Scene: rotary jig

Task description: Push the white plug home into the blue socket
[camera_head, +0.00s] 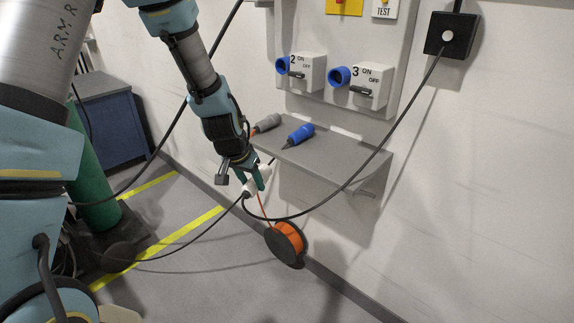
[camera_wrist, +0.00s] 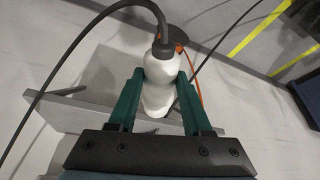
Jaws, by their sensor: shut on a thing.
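The white plug (camera_head: 250,187) is in my gripper (camera_head: 260,177), in front of and below the grey shelf's left part. In the wrist view the white plug (camera_wrist: 162,72) sits between the two green fingers of my gripper (camera_wrist: 160,95), with a black cable leaving its end. Two blue sockets are on the wall panel: one beside switch 2 (camera_head: 282,65) and one beside switch 3 (camera_head: 340,76). The plug is apart from both, lower and to the left. No socket shows in the wrist view.
The plug's black cable hangs from a black wall box (camera_head: 452,35). An orange reel (camera_head: 289,238) is below my gripper. A green cylinder (camera_head: 92,185) stands at left.

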